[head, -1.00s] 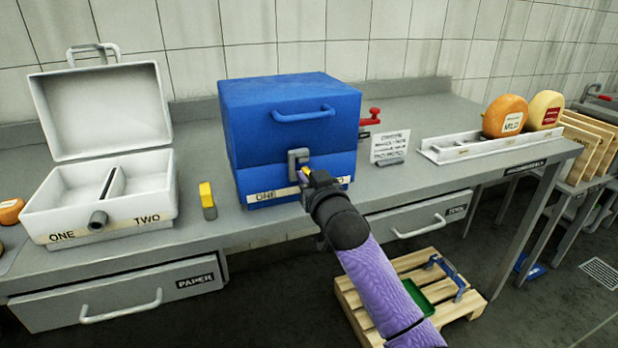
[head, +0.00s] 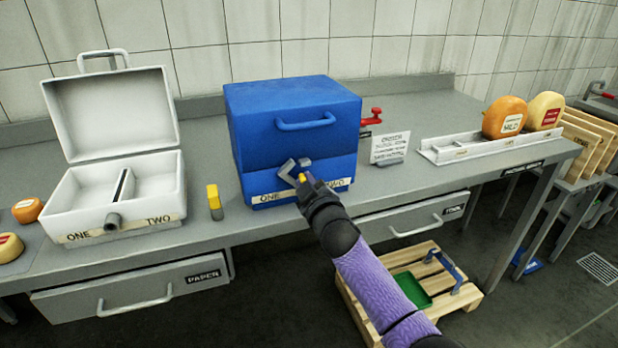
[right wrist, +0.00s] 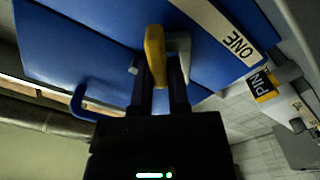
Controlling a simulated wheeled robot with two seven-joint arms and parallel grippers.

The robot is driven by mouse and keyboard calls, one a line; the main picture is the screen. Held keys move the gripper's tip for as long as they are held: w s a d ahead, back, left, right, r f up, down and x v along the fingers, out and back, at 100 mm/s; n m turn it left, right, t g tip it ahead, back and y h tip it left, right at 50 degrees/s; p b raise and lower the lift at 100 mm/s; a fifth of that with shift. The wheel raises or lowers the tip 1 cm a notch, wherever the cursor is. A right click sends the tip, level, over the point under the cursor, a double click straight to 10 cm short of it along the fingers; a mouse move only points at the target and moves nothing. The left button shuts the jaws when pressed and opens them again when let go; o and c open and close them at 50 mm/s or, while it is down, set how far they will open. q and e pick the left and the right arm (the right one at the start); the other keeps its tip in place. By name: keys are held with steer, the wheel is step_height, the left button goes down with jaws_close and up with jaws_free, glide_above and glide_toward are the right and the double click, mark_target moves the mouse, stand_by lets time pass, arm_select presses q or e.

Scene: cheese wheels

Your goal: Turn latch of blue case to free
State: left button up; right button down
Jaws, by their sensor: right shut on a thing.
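The blue case (head: 292,115) stands closed on the bench, with a handle on its lid and a ONE/TWO label along its lower front. Its grey latch (head: 287,170) is on the front face and sits tilted. My right gripper (head: 306,181) is at the latch, shut on its yellow grip. In the right wrist view the yellow grip (right wrist: 155,55) stands between my fingers, against the blue case (right wrist: 85,45). The fingers hide part of the latch. My left gripper is not in view.
An open white case (head: 165,205) stands to the left, with a yellow-topped pin block (head: 214,202) between the cases. A red clamp (head: 372,118), a small sign (head: 389,148) and a rack with cheese wheels (head: 503,117) are to the right.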

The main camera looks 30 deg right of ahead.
steer(key=n, duration=0.3)
steer(key=shift+a+f, duration=0.1)
steer(key=shift+a, duration=0.05)
steer(key=shift+f+n+p, duration=0.1)
steer(key=shift+n+p, duration=0.2)
steer(key=shift+n, duration=0.5)
steer(key=shift+f+n, duration=0.1)
steer(key=shift+n, duration=0.8)
steer(key=shift+a+f+n, duration=0.1)
steer(key=shift+f+n, duration=0.1)
steer(key=shift+n, duration=1.3)
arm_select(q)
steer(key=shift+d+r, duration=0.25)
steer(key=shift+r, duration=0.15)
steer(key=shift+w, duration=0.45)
arm_select(e)
steer(key=shift+n, duration=0.3)
